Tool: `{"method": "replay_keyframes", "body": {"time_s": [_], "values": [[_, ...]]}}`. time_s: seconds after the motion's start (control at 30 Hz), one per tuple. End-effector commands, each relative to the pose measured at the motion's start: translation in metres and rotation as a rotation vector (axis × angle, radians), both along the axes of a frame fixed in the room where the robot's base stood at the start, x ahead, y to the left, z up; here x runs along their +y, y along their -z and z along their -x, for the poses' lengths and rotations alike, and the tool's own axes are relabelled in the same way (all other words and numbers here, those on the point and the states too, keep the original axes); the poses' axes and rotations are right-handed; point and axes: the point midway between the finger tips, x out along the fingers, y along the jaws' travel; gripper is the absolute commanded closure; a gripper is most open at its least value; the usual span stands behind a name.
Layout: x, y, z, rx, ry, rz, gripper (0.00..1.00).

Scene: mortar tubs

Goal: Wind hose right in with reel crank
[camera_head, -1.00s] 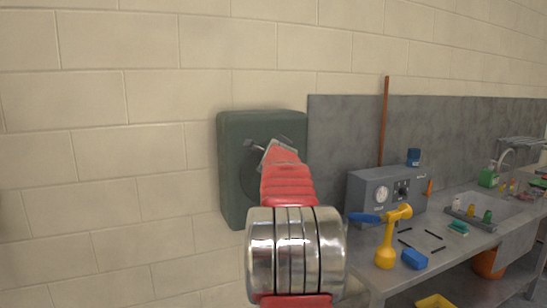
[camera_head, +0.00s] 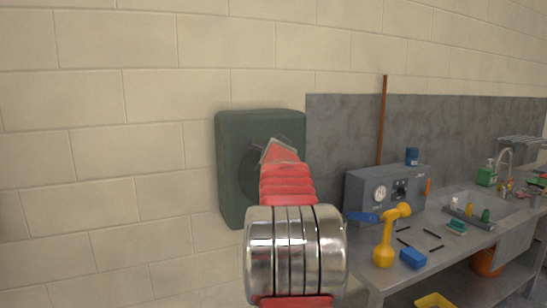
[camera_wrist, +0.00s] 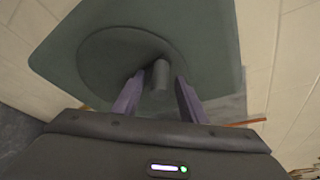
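The hose reel is a dark green box (camera_head: 231,170) on the wall, with a round disc on its front. In the wrist view its face (camera_wrist: 205,40) fills the top, with the disc (camera_wrist: 105,50) and a grey crank handle (camera_wrist: 160,76) sticking out toward me. My gripper (camera_head: 278,147) is in front of the reel and hides the crank in the head view. In the wrist view my gripper's two purple fingers (camera_wrist: 158,88) stand either side of the handle, with narrow gaps showing. No hose is visible.
A steel bench (camera_head: 455,262) stands to the right, with a grey gauge box (camera_head: 375,205), a yellow and blue tool (camera_head: 386,240), a blue block (camera_head: 413,258) and a sink. A brown pole (camera_head: 382,125) leans on the grey backsplash. The wall left of the reel is clear.

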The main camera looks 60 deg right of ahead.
Motion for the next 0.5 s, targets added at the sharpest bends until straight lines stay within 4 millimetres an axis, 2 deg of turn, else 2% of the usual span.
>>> {"method": "replay_keyframes", "body": {"time_s": [0.5], "values": [[0.041, -0.012, 0.035, -0.001, 0.0, -0.001, 0.61]]}}
